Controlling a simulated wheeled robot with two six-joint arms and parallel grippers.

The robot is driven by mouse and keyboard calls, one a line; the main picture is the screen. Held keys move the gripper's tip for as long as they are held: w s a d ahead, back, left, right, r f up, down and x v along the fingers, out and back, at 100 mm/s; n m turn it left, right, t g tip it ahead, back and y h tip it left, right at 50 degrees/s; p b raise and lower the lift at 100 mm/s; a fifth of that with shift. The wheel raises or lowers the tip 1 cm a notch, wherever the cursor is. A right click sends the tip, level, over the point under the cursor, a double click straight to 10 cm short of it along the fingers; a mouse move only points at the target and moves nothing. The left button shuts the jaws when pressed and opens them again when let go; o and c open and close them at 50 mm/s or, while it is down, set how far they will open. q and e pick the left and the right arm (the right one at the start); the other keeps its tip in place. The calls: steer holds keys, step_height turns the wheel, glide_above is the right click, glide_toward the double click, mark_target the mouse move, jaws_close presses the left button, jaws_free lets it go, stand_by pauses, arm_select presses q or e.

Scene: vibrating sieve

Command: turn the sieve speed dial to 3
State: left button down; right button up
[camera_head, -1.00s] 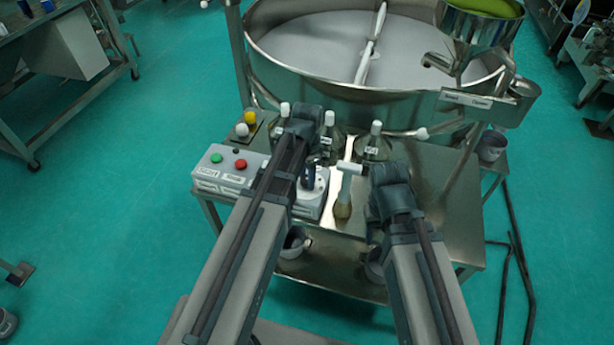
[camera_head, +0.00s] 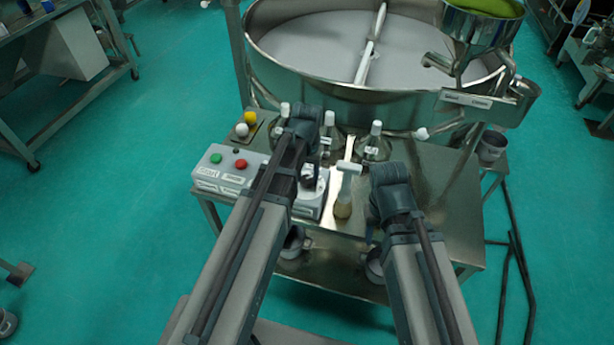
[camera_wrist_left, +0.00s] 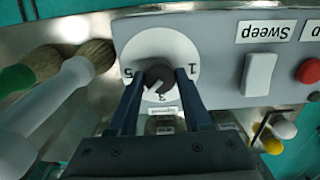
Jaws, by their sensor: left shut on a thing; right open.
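The speed dial is a dark round knob (camera_wrist_left: 157,76) on a white disc (camera_wrist_left: 181,50) marked 1, 3 and 5, in the left wrist view. Its pale pointer mark points down-left in that view, near the 3 and toward the 5 side. My left gripper (camera_wrist_left: 158,84) has one finger on each side of the knob and is shut on it. In the head view my left gripper (camera_head: 308,177) is over the right end of the control box (camera_head: 215,170), hiding most of the dial. My right gripper (camera_head: 373,214) is open, its fingers mostly hidden by its arm, away from the box.
A green button (camera_head: 216,158), a red button (camera_head: 240,164) and a white switch (camera_wrist_left: 259,74) sit on the box. A brush (camera_head: 344,205) stands close to the dial. Several flasks (camera_head: 373,147) stand behind, before the large sieve (camera_head: 350,95). The table's right side (camera_head: 440,200) is clear.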

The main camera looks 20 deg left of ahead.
mark_target(307, 179)
arm_select(q)
steer(key=n, duration=0.4)
steer(key=shift+n, duration=2.2)
steer(key=shift+c, duration=1.7)
jaws_free()
steer(key=shift+r, duration=0.1)
step_height(307, 179, up, 14)
steer(key=p, duration=1.4)
steer(key=shift+f, duration=0.2)
